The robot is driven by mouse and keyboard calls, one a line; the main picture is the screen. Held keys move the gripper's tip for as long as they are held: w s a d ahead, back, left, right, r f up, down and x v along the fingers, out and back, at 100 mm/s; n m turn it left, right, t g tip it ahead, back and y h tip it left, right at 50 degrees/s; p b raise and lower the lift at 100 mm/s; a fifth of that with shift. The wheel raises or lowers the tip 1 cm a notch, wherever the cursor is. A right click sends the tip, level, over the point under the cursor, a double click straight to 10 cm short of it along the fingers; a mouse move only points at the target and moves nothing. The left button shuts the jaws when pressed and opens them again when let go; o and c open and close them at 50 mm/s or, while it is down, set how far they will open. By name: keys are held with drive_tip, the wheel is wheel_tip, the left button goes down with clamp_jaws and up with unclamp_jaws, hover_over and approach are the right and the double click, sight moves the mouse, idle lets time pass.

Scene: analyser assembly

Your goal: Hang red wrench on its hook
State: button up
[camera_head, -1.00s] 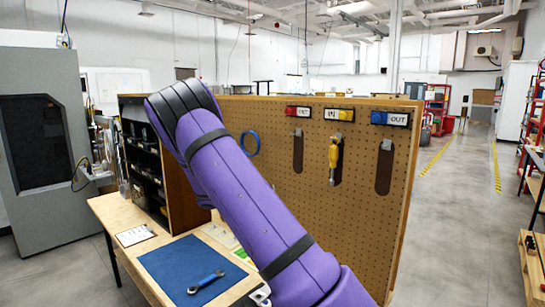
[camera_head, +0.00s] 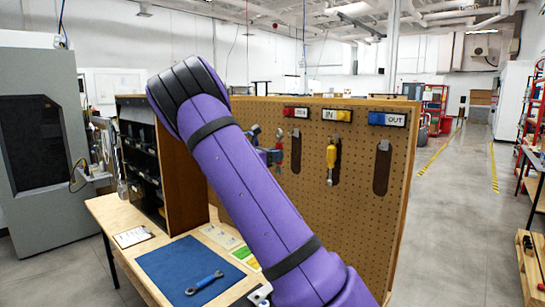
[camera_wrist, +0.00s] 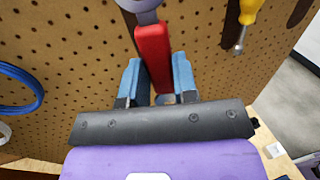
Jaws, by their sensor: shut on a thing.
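The red wrench (camera_wrist: 153,55) is upright in my gripper (camera_wrist: 157,84), its grey head at the top edge of the wrist view. The blue fingers are shut on the lower part of its red handle. A dark outline strip (camera_wrist: 129,22) on the pegboard shows just behind and left of the wrench. In the head view my gripper (camera_head: 270,155) is at the left of the outline (camera_head: 296,153) under the red label (camera_head: 296,112), with a small hook (camera_head: 295,133). Whether the wrench touches the hook I cannot tell.
A yellow screwdriver (camera_head: 331,158) hangs just right of the red outline. The outline under the blue label (camera_head: 388,118) is empty. A blue ring (camera_wrist: 20,85) hangs on the pegboard at left. A blue wrench (camera_head: 205,283) lies on the blue mat (camera_head: 165,265).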

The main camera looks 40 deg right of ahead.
drive_tip(key=shift+w+d+f, duration=0.15)
drive_tip(key=shift+d+f, duration=0.05)
drive_tip(key=shift+d, duration=1.55)
drive_tip(key=shift+w+d+f, duration=0.1)
drive_tip(key=shift+d+f, duration=0.05)
drive_tip(key=shift+d, duration=1.55)
drive_tip(key=shift+d+f, duration=0.5)
drive_tip(key=shift+d, duration=0.05)
drive_tip(key=o, duration=1.1)
drive_tip(key=shift+c, duration=0.2)
drive_tip(key=w+a, duration=0.2)
drive_tip(key=a, duration=0.8)
drive_tip(key=shift+a, duration=0.25)
